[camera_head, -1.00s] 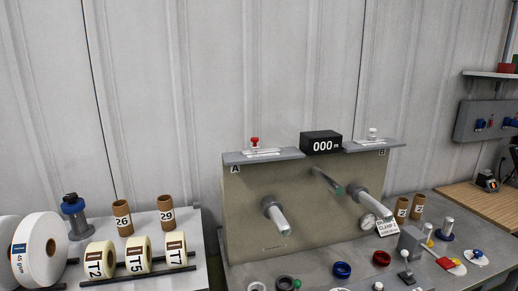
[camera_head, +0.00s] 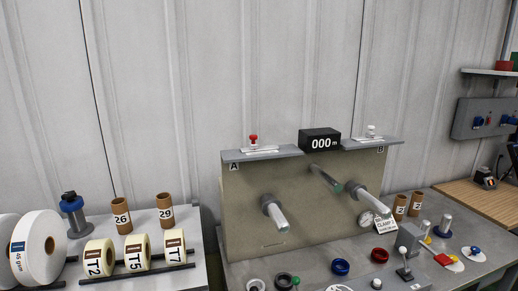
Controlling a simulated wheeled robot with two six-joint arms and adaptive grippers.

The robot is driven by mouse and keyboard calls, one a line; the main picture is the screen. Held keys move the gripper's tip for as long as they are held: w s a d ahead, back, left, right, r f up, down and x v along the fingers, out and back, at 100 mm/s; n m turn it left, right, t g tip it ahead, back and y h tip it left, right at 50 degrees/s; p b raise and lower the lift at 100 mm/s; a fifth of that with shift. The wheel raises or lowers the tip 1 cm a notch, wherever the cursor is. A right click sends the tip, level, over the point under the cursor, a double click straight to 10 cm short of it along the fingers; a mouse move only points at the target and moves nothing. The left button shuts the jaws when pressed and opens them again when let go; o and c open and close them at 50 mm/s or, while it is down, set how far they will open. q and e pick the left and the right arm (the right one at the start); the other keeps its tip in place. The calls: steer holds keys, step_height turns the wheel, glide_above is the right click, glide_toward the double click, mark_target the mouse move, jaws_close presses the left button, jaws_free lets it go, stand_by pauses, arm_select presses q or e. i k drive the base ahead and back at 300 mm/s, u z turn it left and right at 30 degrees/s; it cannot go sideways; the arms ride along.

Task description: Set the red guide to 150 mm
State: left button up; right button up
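The red guide (camera_head: 253,140) is a small red knob on a white scale strip. It stands on the grey ledge marked A (camera_head: 262,153), at the top left of the upright panel. The scale's marks are too small to read, so I cannot tell its setting. A white knob (camera_head: 371,131) stands on the ledge marked B (camera_head: 372,143) at the right. A black display (camera_head: 320,140) between the ledges reads 000 m. Neither of my grippers shows in the head view.
Two spindles (camera_head: 275,212) stick out of the panel, with a thinner rod between them. Rings, knobs and levers crowd the bench (camera_head: 310,267) in front. The wall behind is bare.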

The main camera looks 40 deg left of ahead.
mark_target(254, 145)
steer(key=z, duration=1)
steer(key=k, duration=0.85)
steer(key=u, duration=0.8)
steer(key=i, duration=0.5)
steer(key=u, duration=0.05)
